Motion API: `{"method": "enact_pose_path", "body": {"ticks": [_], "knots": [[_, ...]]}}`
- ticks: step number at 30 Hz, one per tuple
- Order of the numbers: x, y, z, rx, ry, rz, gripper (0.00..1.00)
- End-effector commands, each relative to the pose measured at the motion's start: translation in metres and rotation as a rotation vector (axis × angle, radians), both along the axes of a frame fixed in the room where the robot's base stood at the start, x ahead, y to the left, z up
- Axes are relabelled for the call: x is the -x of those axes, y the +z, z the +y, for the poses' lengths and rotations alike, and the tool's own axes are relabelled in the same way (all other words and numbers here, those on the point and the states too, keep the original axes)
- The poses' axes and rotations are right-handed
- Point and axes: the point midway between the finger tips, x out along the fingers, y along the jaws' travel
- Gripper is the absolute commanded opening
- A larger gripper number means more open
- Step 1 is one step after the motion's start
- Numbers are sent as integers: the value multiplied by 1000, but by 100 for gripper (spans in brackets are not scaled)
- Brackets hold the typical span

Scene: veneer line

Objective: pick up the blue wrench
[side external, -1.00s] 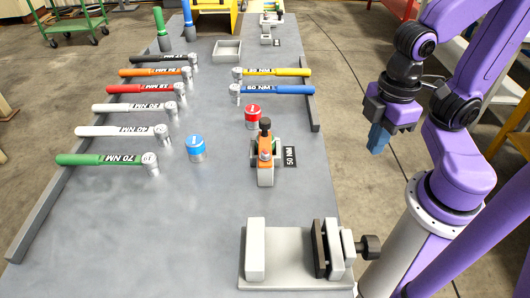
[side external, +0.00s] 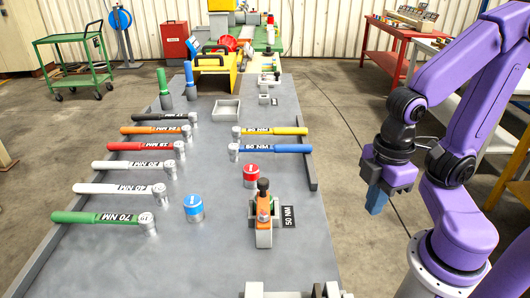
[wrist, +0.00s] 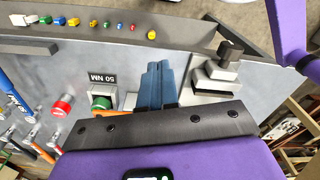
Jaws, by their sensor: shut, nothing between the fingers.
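The blue wrench (side external: 275,149) lies flat on the grey bench, in the right-hand group, just below a yellow wrench (side external: 275,131). Its silver head points left and its handle points right. In the wrist view a blue handle (wrist: 14,101) shows at the left edge, partly cut off. My gripper (side external: 375,210) hangs off the right side of the bench, pointing down, well apart from the blue wrench. Its blue fingers are together with nothing between them. They also show at the middle of the wrist view (wrist: 158,66).
Several other wrenches lie on the left, including a green one (side external: 95,217). A red-topped cylinder (side external: 250,176), a blue-topped one (side external: 193,208) and an orange clamp fixture (side external: 263,215) stand mid-bench. A raised rail (side external: 307,157) runs along the right edge. A vise stands at the near end.

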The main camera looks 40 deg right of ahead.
Motion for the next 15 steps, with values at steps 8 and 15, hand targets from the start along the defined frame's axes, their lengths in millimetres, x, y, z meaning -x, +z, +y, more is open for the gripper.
{"method": "enact_pose_path", "body": {"ticks": [8,15], "knots": [[0,0,0,0,0,0,6],[0,0,0,0,0,0,60]]}}
